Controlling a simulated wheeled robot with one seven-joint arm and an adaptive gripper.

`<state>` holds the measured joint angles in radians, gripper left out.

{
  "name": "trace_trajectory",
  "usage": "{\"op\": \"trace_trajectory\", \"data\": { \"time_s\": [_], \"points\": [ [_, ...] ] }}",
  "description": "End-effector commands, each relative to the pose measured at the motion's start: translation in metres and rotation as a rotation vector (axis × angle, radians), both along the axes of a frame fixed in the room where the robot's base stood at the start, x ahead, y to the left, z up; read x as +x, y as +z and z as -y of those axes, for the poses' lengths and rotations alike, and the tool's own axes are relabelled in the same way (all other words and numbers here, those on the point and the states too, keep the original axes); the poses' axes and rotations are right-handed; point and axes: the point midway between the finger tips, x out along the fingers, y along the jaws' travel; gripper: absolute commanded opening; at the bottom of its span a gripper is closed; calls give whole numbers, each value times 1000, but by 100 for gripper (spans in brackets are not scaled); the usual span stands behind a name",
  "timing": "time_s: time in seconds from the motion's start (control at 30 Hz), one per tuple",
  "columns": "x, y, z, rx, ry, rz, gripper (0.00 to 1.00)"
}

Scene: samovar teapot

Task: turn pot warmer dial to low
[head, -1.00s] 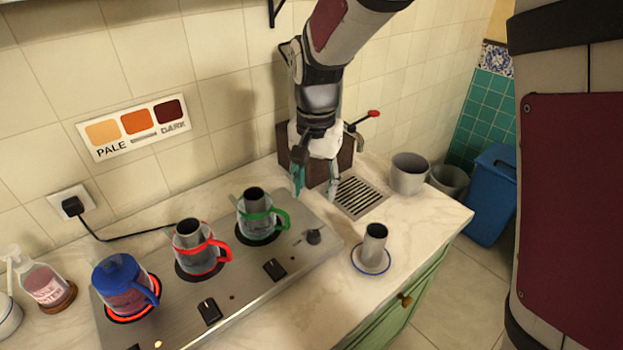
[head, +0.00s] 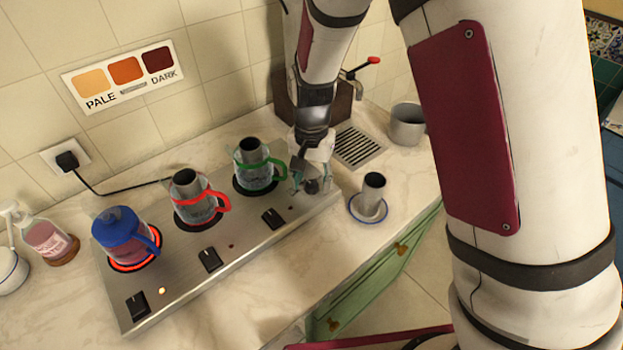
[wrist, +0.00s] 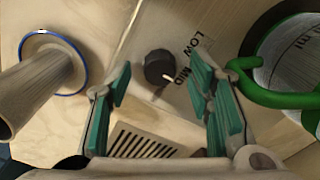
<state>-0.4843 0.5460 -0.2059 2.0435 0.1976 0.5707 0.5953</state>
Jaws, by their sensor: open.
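The pot warmer dial (head: 311,186) is a round black knob at the right end of the metal warmer plate. In the wrist view the dial (wrist: 158,66) lies between and a little beyond my teal fingertips, with LOW and MID printed to its right. A pale mark on its lower right edge faces the MID side. My gripper (head: 312,179) is open at the dial in the head view, and its two fingers (wrist: 160,90) are spread in the wrist view. I see no clear contact with the dial.
The green-handled pot (head: 256,165) stands close left of the dial. A cup on a blue-rimmed saucer (head: 368,219) stands close right. Red-handled (head: 199,200) and blue-lidded (head: 124,238) pots are farther left. A drain grate (head: 358,147) and grey pot (head: 407,125) lie behind.

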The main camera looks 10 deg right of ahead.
Motion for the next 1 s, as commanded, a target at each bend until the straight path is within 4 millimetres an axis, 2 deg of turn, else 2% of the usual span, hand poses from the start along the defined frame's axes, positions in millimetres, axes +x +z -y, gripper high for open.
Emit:
{"op": "trace_trajectory", "data": {
  "time_s": [0.37,0.57,0.6,1.0],
  "points": [
    [0,-6,0,1,0,0,47],
    [0,-6,0,1,0,0,4],
    [0,-6,0,0,0,0,0],
    [0,-6,0,1,58,0,0]
  ]
}}
